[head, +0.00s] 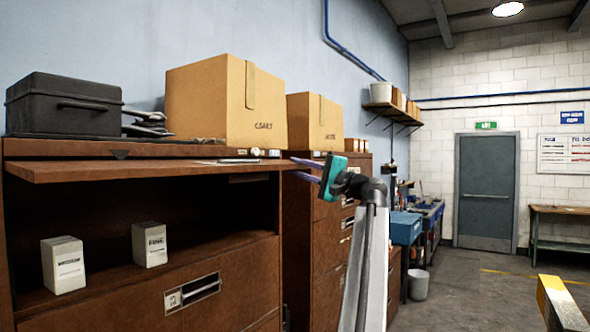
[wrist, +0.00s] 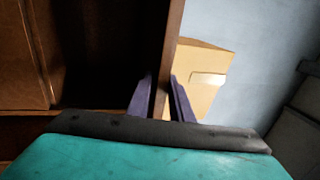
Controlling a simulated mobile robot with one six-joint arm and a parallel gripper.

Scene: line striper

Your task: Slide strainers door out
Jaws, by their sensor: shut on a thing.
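The brown door (head: 150,171) juts out flat from the top of the left brown cabinet (head: 235,260), above an open compartment. A small label holder shows on the top front of the cabinet. My gripper (head: 298,168) is at the right end of the door in the head view. In the wrist view, the purple fingers of my gripper (wrist: 160,82) stand on either side of the door's panel (wrist: 171,40) and are shut on it. Two white labelled boxes, one at left (head: 63,264) and one at right (head: 149,245), stand inside the compartment.
A black case (head: 64,103) and a large cardboard box (head: 215,105) sit on top of the cabinet. A second cabinet (head: 330,235) with another box stands to the right. A yellow bar (head: 558,303) is at lower right. Open floor lies beyond.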

